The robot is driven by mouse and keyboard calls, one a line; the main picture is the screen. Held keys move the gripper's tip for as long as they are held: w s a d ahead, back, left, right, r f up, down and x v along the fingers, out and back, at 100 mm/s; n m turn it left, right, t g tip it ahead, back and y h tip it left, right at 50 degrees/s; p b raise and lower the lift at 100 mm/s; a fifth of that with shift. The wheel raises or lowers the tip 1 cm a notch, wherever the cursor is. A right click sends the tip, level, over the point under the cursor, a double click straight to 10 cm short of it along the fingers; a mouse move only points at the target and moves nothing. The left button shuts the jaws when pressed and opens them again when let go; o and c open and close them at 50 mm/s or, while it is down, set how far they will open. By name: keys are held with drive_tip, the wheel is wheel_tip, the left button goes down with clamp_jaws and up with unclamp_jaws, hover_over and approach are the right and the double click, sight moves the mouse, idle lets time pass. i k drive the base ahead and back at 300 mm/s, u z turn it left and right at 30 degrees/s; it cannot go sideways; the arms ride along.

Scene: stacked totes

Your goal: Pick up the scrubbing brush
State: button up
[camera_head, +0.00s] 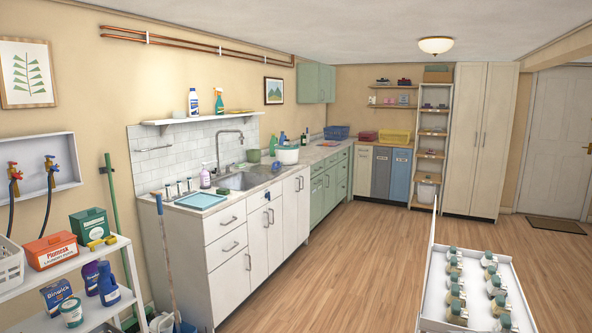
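I cannot pick out the scrubbing brush for certain. A small dark green item (222,191) lies on the counter in front of the sink, too small to tell whether it is a brush or a sponge. A small yellow and dark item (102,242) lies on the top of the white shelf unit at the left; its kind is also unclear. My gripper is not in view.
The white sink counter (225,240) runs along the left wall. A white shelf unit (85,268) with boxes and bottles stands at near left. A white open tray (432,326) with several bottles is at near right. The wooden floor (350,260) between is clear.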

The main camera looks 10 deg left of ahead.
sight(274, 168)
drive_tip(key=u, duration=0.4)
drive_tip(key=k, duration=1.3)
drive_tip(key=u, duration=0.35)
drive_tip(key=i, duration=1.25)
drive_tip(key=z, duration=0.45)
drive_tip(key=i, duration=1.8)
drive_tip(key=z, duration=0.4)
drive_tip(key=i, duration=3.35)
drive_tip(key=u, duration=0.4)
drive_tip(key=i, duration=1.75)
drive_tip(key=u, duration=0.35)
